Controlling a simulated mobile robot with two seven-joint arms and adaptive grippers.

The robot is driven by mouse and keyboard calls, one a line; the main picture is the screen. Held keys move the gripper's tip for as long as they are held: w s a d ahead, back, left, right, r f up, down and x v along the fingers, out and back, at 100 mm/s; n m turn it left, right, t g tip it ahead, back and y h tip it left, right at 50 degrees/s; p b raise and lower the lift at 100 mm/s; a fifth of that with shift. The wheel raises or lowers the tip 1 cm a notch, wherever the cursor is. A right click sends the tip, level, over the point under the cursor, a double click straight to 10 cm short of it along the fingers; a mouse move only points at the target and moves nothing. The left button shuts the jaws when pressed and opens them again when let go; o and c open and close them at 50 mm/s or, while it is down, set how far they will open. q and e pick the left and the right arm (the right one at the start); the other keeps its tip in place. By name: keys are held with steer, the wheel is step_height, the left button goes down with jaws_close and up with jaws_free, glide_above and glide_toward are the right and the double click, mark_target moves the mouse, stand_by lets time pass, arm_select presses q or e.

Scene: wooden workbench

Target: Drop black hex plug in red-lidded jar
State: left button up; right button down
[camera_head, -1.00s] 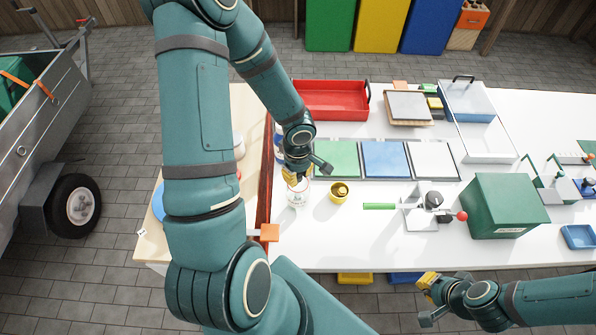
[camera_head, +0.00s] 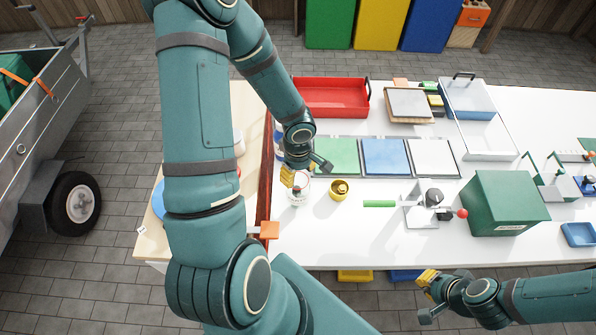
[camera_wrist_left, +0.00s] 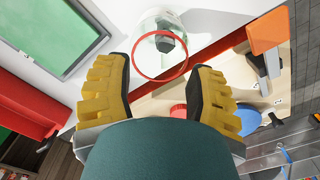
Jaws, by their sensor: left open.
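The clear jar (camera_head: 298,197) stands upright on the white table below my left gripper (camera_head: 297,182). In the left wrist view the jar has a red ring at its mouth (camera_wrist_left: 141,68). A black plug (camera_wrist_left: 164,42) shows within that ring, apart from the fingers, and seems to be inside the glass; its exact depth is hard to tell. My left gripper (camera_wrist_left: 158,95) is open, with nothing between its yellow-padded fingers. My right gripper (camera_head: 427,290) hangs off the table's front edge, and its finger gap is unclear.
A brass-coloured cup (camera_head: 340,190) stands just right of the jar. Green (camera_head: 337,157), blue and white mats lie behind, with a red tray (camera_head: 331,99) beyond. A clamp device (camera_head: 424,208) and a green box (camera_head: 503,205) stand to the right. A red disc (camera_wrist_left: 178,110) lies on the wooden board.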

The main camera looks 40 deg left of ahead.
arm_select(q)
steer(key=shift+r, duration=0.1)
step_height(320, 180, up, 7)
steer(key=p, duration=0.4)
stand_by(0.5)
steer(key=d+f+m+h+b, duration=0.1)
steer(key=d+f+m+b, duration=0.2)
steer(key=d, duration=0.4)
steer(key=s+d+f+m+t+h+b, duration=0.1)
steer(key=d+f+m+b, duration=0.2)
steer(key=d+f+m, duration=0.3)
steer(key=s+d+f+m+h+b, duration=0.1)
steer(key=d+f+m+h+b, duration=0.1)
steer(key=d+f+m, duration=0.3)
steer(key=shift+d+f+t+b, duration=0.25)
steer(key=shift+d+f, duration=0.45)
steer(key=shift+d, duration=0.2)
steer(key=shift+d+f+t+b, duration=0.2)
steer(key=shift+d+f, duration=0.45)
steer(key=shift+d, duration=0.25)
steer(key=shift+s+d+f+m, duration=0.2)
steer(key=shift+f+m, duration=0.2)
steer(key=shift+m, duration=0.2)
